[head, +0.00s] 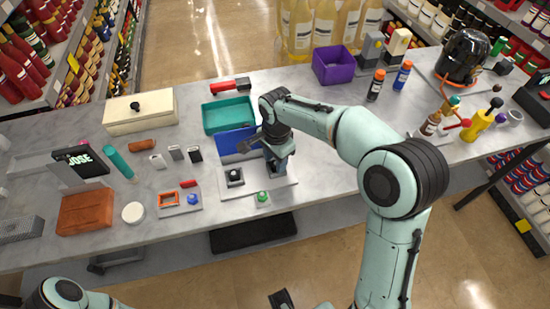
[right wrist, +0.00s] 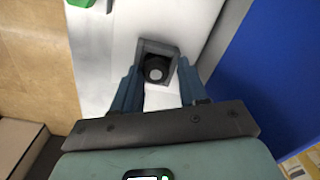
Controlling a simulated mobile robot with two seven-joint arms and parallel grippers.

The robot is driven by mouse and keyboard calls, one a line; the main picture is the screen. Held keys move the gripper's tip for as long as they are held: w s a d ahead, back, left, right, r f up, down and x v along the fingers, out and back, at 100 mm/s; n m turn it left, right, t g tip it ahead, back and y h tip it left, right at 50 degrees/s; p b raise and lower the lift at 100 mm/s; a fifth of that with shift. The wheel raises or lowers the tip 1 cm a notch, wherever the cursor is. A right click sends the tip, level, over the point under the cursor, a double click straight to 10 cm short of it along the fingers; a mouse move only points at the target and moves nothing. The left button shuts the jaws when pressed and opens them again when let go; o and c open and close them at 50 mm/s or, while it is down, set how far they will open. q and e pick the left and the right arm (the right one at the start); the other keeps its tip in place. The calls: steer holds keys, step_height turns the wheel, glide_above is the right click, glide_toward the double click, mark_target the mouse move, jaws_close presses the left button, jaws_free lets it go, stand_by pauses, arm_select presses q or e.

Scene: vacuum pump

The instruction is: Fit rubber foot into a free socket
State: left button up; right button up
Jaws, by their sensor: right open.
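My right gripper (head: 281,163) points down over the right part of a white plate (head: 255,184). In the right wrist view its blue fingers (right wrist: 157,88) are apart, one on each side of a square grey socket (right wrist: 163,47). A round black rubber foot (right wrist: 154,68) with a light centre shows there between the fingers. It appears to sit in the socket, but contact and depth cannot be told. The arm hides this spot in the head view. Another grey socket (head: 228,184) on the plate's left holds a dark round piece (head: 235,174).
A blue bin (head: 236,139) stands just behind the plate, with a teal tray (head: 228,115) beyond. A green knob (head: 262,197) is near the plate's front edge. An orange-framed block (head: 168,199) and a blue knob (head: 193,199) lie left. The table right of the plate is clear.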

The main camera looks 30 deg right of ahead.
steer(key=shift+s+d+f+g, duration=0.1)
steer(key=shift+s+f+g, duration=0.3)
steer(key=shift+f, duration=0.3)
steer(key=shift+r+p, duration=0.3)
steer(key=shift+r, duration=0.05)
arm_select(q)
steer(key=r+p, duration=0.1)
steer(key=w+r+p, duration=0.1)
steer(key=shift+w+r, duration=0.1)
steer(key=shift+r, duration=0.3)
arm_select(e)
step_height(320, 180, up, 13)
steer(key=shift+w, duration=0.15)
steer(key=shift+f, duration=0.1)
